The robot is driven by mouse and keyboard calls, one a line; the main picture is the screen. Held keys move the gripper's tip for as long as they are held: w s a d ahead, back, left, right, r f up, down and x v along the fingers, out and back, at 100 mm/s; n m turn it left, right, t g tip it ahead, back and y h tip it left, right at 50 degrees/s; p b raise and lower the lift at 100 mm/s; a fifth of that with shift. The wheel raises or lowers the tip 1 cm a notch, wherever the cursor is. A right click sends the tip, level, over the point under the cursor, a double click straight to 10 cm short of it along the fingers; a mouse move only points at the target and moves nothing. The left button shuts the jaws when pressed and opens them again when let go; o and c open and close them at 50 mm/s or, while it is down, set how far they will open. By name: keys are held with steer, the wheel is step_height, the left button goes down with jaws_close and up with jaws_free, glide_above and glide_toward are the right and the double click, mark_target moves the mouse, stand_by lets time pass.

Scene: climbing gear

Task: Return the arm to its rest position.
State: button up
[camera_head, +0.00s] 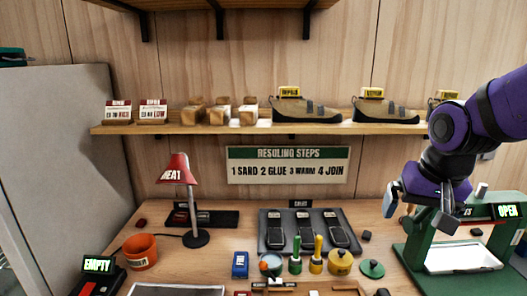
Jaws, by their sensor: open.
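My arm comes in from the right edge, purple and black. My gripper (418,210) hangs at its end, pointing down over the right part of the workbench. Its two grey fingers are apart, and I see nothing held between them. It appears just left of the green press (413,246) with the "OPEN" sign. It overlaps the press's upper left part in the picture, and I cannot tell the gap in depth.
A wall shelf (250,128) holds shoes and wooden blocks behind the arm. On the bench (215,262) stand a red lamp (175,174), an orange pot (140,252), a dark tray (266,246) with soles, and several small jars. A grey cabinet (60,150) stands left.

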steer(key=s+d+r+n+t, duration=0.2)
steer(key=s+r, duration=0.5)
steer(key=s, duration=0.4)
steer(key=shift+s+r+n, duration=0.3)
steer(key=shift+s+n, duration=0.1)
